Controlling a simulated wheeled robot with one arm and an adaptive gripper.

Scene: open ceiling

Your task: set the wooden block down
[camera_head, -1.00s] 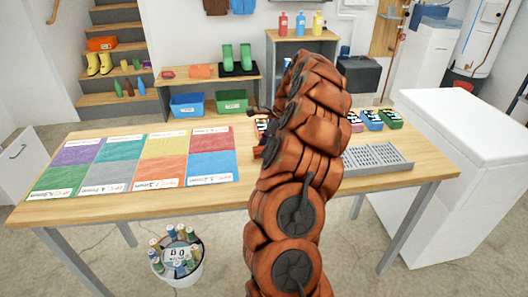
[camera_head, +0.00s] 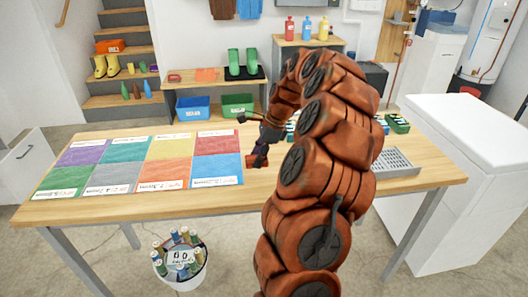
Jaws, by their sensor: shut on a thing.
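My gripper (camera_head: 257,146) points down over the wooden table (camera_head: 250,197), just right of the coloured mats. It is shut on a small reddish-brown block (camera_head: 258,161), the wooden block, which shows below the jaws. I cannot tell whether the block touches the tabletop. The mats lie in two rows at the left. The red mat (camera_head: 216,143) and the blue mat (camera_head: 215,167) are nearest to the gripper, with the orange mat (camera_head: 163,171) further left. White labels lie along the mats.
A grey slotted tray (camera_head: 398,163) is partly hidden behind my arm at the right. A green labelled box (camera_head: 398,122) stands behind it with other small items. A bucket of bottles (camera_head: 180,262) stands on the floor in front. A tall white cabinet (camera_head: 475,150) adjoins the table's right end.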

